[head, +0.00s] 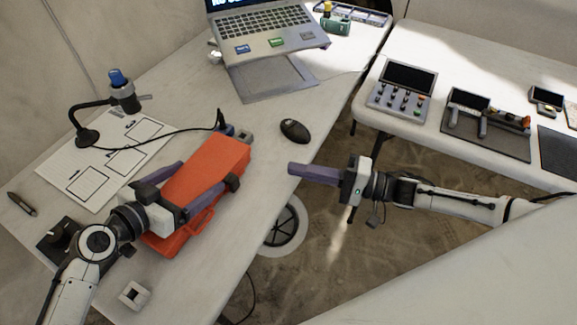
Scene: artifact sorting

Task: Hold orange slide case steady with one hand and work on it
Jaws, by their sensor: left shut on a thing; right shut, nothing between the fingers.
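The orange slide case (212,163) lies on the white table at the left, its handle toward the front. My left gripper (198,185) reaches over the case from the lower left. Its purple fingers lie along both sides of the orange upper part and are shut on it. The near part of the case is partly hidden by the gripper. I cannot tell whether the lid is latched. My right gripper (300,169) is shut and empty, held over the gap to the right of the case, apart from it.
A black mouse (295,131), a laptop (265,35) and a microscope-like device on a stand (122,90) stand on the white table (215,268). A printed sheet (82,180), a pen (21,204) and a small square block (134,294) lie there too. A second table (460,60) with instruments is at the right.

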